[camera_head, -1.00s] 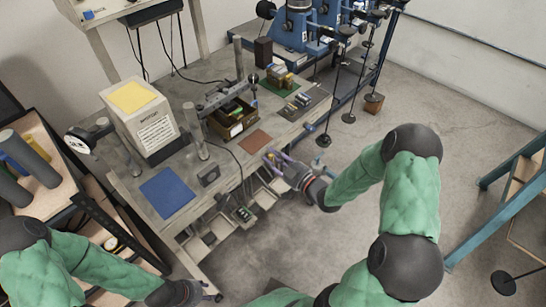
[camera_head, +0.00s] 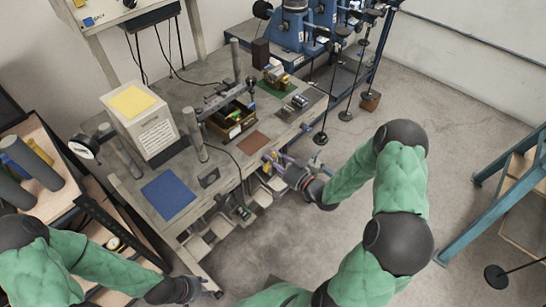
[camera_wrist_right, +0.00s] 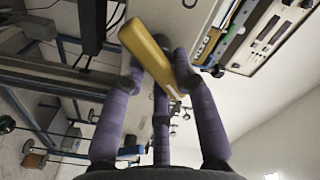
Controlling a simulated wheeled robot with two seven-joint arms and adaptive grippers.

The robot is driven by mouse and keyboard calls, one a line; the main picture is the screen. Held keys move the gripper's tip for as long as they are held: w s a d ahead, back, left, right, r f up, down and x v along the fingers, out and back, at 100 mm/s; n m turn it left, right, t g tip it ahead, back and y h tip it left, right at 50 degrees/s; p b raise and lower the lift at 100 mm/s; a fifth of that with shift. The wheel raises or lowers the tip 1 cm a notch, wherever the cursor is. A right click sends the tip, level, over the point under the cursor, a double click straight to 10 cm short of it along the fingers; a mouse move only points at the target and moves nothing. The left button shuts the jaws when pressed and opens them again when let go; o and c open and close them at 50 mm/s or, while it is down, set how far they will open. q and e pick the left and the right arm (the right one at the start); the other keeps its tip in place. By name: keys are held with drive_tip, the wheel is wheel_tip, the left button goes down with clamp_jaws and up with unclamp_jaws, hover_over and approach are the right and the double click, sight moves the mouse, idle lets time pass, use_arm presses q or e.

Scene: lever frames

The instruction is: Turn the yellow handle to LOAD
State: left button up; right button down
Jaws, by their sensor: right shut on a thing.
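The yellow handle (camera_wrist_right: 150,55) shows in the right wrist view as a flat yellow bar, tilted, between the purple fingers of my right gripper (camera_wrist_right: 160,80). The fingers are closed around it. In the head view my right gripper (camera_head: 273,160) is at the front edge of the workbench, and the handle is mostly hidden by its fingers. I cannot read a LOAD mark in either view. My left gripper (camera_head: 204,290) is low at the bottom of the head view, away from the handle; its fingers are too small to judge.
The workbench (camera_head: 207,176) carries a white box with a yellow top (camera_head: 140,120), a blue mat (camera_head: 168,193), a brown mat (camera_head: 251,142) and a wooden tray (camera_head: 232,129). Blue lever frames (camera_head: 293,38) stand behind.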

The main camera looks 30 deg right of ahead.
drive_tip(key=shift+w+r+m, duration=0.15)
drive_tip(key=shift+r+m, duration=0.1)
drive_tip(key=shift+m, duration=0.15)
drive_tip(key=c, duration=1)
unclamp_jaws()
drive_tip(key=shift+c, duration=0.2)
drive_tip(key=shift+f, duration=0.1)
drive_tip(key=v, duration=1.2)
